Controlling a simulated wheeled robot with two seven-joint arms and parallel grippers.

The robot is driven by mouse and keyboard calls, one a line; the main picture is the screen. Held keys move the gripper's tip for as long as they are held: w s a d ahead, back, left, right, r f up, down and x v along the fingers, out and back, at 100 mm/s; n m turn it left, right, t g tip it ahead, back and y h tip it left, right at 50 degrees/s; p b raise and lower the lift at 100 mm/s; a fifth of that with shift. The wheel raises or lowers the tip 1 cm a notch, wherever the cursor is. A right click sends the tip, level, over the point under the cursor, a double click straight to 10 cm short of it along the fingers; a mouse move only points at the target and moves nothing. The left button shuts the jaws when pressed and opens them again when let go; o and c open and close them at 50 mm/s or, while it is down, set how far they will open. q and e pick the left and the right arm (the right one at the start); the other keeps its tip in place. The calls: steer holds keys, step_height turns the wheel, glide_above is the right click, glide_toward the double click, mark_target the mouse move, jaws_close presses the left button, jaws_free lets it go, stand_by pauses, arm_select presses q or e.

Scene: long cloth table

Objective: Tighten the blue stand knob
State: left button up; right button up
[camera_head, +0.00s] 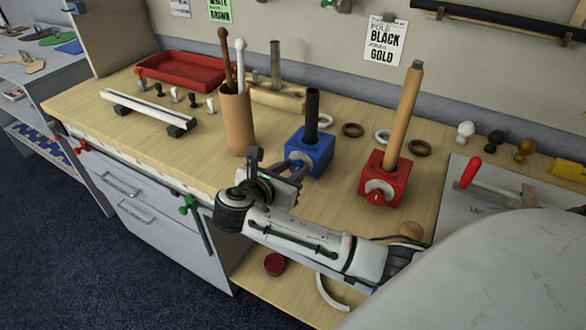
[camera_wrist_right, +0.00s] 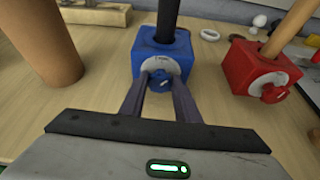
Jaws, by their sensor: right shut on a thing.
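The blue stand (camera_head: 318,148) is a blue block on the wooden table with a black pole (camera_head: 312,108) upright in it. Its front carries a pale round dial plate (camera_wrist_right: 163,65) with the blue knob (camera_wrist_right: 160,77) at its middle. My right gripper (camera_head: 297,163) reaches to the front of the block. In the right wrist view its fingertips (camera_wrist_right: 161,82) stand either side of the knob and are shut on it. In the head view the gripper hides most of the knob. My left gripper is not in view.
A red stand (camera_head: 382,185) with a wooden pole is to the right. A brown cup (camera_head: 237,120) holding sticks is close on the left. Several rings (camera_head: 352,130) lie behind. A red tray (camera_head: 187,70) is at the back left.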

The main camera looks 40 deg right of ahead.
steer(key=shift+s+m+t, duration=0.15)
steer(key=shift+m+t, duration=0.55)
steer(key=shift+m, duration=0.4)
steer(key=shift+s+d+f+m+t+y, duration=0.1)
steer(key=shift+m+t+y, duration=0.3)
steer(key=shift+m+t, duration=0.55)
steer(key=shift+m, duration=0.35)
steer(key=o, duration=1)
steer(key=shift+o, duration=0.2)
steer(key=v, duration=1)
